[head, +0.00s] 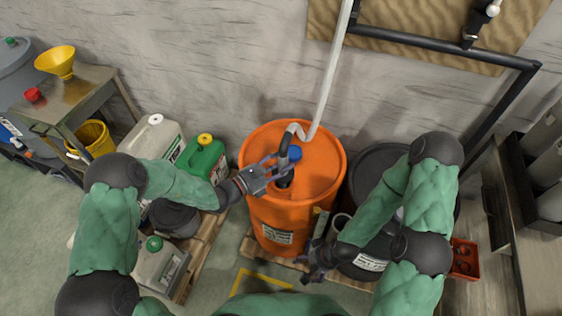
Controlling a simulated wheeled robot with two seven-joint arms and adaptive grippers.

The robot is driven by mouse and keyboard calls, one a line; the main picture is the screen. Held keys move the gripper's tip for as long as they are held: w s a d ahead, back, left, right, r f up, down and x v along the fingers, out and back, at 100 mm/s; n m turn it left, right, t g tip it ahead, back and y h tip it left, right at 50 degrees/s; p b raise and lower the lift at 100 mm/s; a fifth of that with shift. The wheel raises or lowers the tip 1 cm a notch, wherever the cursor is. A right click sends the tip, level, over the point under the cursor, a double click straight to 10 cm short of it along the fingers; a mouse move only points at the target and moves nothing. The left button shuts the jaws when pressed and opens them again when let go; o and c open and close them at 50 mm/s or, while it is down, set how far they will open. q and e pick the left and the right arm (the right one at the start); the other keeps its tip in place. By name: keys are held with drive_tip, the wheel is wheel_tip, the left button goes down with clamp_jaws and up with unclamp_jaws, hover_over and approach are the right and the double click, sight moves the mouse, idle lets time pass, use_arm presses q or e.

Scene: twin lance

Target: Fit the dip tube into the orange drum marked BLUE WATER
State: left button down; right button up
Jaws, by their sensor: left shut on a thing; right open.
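The orange drum (322,165) stands upright on a pallet in the middle of the head view. Its front label (277,237) is too small to read. My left gripper (282,168) is over the drum top, shut on the dip tube (294,153) near its blue head. A dark part shows just below the gripper at the drum top; I cannot tell whether the tube's lower end is inside an opening. My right gripper (318,268) is open and empty, low in front, between the orange drum and a black drum (372,172).
A pale hose (330,75) runs from the tube head up to a dark wall pipe (430,48). Green (203,157) and whitish (154,138) jerrycans stand left of the drum. A red crate (464,258) is at right. A bench with a yellow funnel (56,62) is far left.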

sight(278, 172)
use_arm(q)
drive_tip(key=shift+r+p, duration=0.1)
drive_tip(key=shift+p, duration=0.2)
idle(0.7)
drive_tip(key=shift+f+b, duration=1.55)
drive_tip(key=shift+f, duration=0.8)
drive_tip(key=c, duration=0.6)
unclamp_jaws()
drive_tip(key=shift+f, duration=0.1)
drive_tip(key=v, duration=1.2)
